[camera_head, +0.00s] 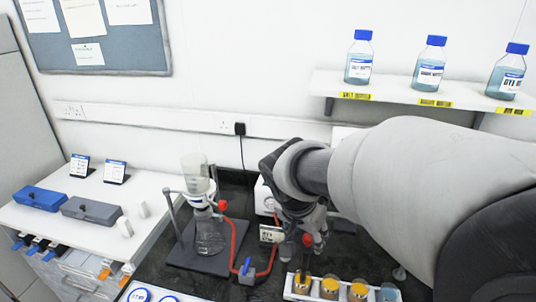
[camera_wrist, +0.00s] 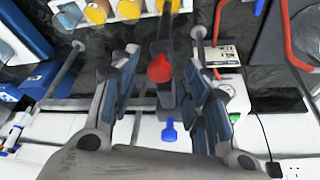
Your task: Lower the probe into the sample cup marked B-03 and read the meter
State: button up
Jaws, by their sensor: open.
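My gripper (camera_head: 304,248) is open above the back edge of a row of sample cups. In the wrist view its fingers (camera_wrist: 160,62) stand on either side of a dark upright piece with a red knob (camera_wrist: 159,69), with a gap on each side; I cannot tell whether this is the probe or its holder. Several cups stand in a white rack, including yellow-brown ones (camera_head: 329,288) (camera_wrist: 97,12) and a grey-blue one (camera_head: 388,293). No B-03 mark is legible. A small display, perhaps the meter (camera_head: 271,234) (camera_wrist: 221,54), stands behind; its reading is too small to read.
A flask stand (camera_head: 203,262) with red tubing (camera_head: 236,243) stands to the left on the dark bench. A white side bench holds blue (camera_head: 40,199) and grey (camera_head: 91,210) boxes. Blue-capped bottles (camera_head: 429,66) stand on the wall shelf. My arm hides the bench's right part.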

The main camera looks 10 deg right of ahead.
jog(key=shift+c, duration=0.5)
grip_shut()
dwell(0.3)
